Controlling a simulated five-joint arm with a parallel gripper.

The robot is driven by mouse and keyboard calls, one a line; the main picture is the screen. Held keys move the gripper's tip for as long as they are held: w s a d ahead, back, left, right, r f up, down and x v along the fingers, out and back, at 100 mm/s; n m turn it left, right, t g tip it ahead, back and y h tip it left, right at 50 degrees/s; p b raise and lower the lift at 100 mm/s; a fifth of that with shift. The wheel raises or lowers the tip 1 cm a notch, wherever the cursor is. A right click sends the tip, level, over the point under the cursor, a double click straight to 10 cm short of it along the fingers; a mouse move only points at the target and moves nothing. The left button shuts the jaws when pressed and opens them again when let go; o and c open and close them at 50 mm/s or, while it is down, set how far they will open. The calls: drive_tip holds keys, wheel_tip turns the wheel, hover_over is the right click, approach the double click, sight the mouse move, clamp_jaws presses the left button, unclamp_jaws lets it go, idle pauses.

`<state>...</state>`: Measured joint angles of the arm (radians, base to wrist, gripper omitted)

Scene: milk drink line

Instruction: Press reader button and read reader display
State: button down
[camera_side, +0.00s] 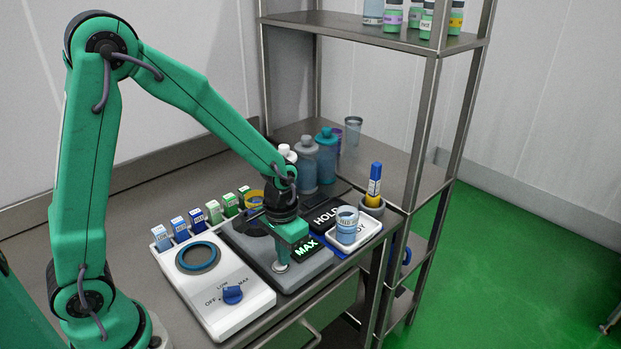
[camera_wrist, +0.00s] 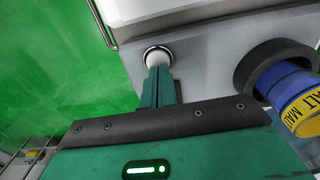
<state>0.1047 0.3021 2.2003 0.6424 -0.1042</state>
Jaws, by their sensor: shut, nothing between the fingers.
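The dark grey reader (camera_side: 300,272) lies flat on the steel bench. Its small black display (camera_side: 307,247) shows "MAX" in green letters. The reader's pale round button (camera_wrist: 157,55) sits in a dark ring on the grey body in the wrist view. My gripper (camera_side: 282,262) is shut and empty, pointing down over the reader's front. In the wrist view its closed green fingertips (camera_wrist: 160,72) overlap the button's near edge and appear to touch it; I cannot tell how far it is pressed. My wrist hides part of the reader in the side view.
A white panel (camera_side: 215,308) with a blue knob stands left of the reader. A blue cup with yellow label (camera_wrist: 292,92) is close to my gripper. A white tray (camera_side: 362,232) holds a cup at right. A black "HOLD" plate (camera_side: 327,215) and several bottles stand behind.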

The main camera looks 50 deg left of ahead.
wheel_tip(320, 180, up, 14)
drive_tip(key=shift+w, duration=0.15)
idle(0.7)
drive_tip(key=shift+a, duration=0.1)
idle(0.4)
drive_tip(key=s+a+r+t, duration=0.1)
drive_tip(key=s+r+t, duration=0.1)
drive_tip(key=s, duration=0.4)
drive_tip(key=s+a+r+t, duration=0.2)
drive_tip(key=s+r+t, duration=0.1)
drive_tip(key=s, duration=0.4)
drive_tip(key=shift+a+r+t, duration=0.25)
drive_tip(key=shift+r+t, duration=0.05)
drive_tip(key=shift+r, duration=0.15)
